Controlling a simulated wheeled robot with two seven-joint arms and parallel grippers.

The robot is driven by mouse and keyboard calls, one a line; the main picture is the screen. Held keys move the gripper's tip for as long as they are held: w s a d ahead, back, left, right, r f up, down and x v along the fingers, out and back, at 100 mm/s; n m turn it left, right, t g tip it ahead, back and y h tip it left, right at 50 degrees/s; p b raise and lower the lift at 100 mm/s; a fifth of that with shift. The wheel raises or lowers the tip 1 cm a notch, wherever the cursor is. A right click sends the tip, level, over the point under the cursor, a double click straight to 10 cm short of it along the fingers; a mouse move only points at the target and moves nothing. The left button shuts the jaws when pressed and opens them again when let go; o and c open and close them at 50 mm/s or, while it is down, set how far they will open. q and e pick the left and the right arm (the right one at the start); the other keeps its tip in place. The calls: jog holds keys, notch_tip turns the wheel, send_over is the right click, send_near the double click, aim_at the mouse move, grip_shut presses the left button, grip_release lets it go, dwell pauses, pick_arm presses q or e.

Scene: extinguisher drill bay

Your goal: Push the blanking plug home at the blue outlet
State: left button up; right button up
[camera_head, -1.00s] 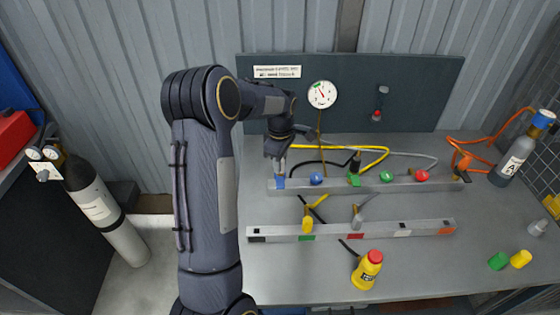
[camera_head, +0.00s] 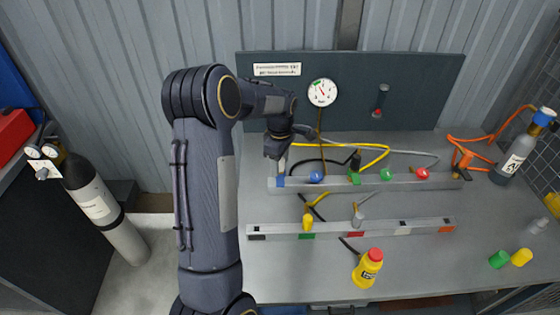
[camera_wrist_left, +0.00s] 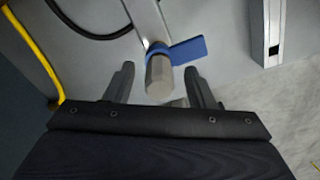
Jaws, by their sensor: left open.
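The blue outlet (camera_head: 280,182) is at the left end of the rear grey rail (camera_head: 345,184). In the left wrist view it shows as a blue collar (camera_wrist_left: 157,48) with a blue tag sticking out to the right. A grey hexagonal plug (camera_wrist_left: 159,78) stands at the collar, lined up with it; how deep it sits is hard to tell. My left gripper (camera_head: 283,162) is above that rail end, pointing down. In the left wrist view its two fingers (camera_wrist_left: 159,74) are apart, one on each side of the plug, with gaps showing. My right gripper is not in view.
A blue knob (camera_head: 316,176) is close to the right of the outlet, with green and red knobs further along. A yellow hose (camera_head: 375,155) and a black hose run behind. The front rail (camera_head: 380,229) and a yellow bottle (camera_head: 367,270) are nearer. A gauge (camera_head: 322,92) hangs behind.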

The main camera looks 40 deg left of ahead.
pick_arm(q)
notch_tip(320, 180, up, 8)
jog(key=p, duration=0.5)
jog(key=shift+p, duration=0.35)
jog(key=shift+f, duration=0.1)
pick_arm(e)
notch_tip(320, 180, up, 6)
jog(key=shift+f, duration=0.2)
pick_arm(q)
jog(key=shift+s+d+r, duration=0.1)
jog(key=shift+d+r, duration=0.05)
jog(key=shift+r, duration=0.1)
jog(key=s+d+r+m+t+h, duration=0.2)
jog(key=s+d+r+m+t, duration=0.1)
jog(key=s+d+r+m, duration=0.8)
jog(key=s+d+f+m+t+h, duration=0.1)
jog(key=s+d+m+t, duration=0.1)
jog(key=s+d+m, duration=0.6)
jog(key=s+d, duration=0.1)
jog(key=s, duration=0.5)
jog(key=shift+s+d+f+t+h+b, duration=0.2)
jog(key=shift+f+t+h+b, duration=0.1)
jog(key=shift+f+h, duration=0.1)
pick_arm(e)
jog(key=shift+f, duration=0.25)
pick_arm(q)
jog(key=shift+c, duration=0.2)
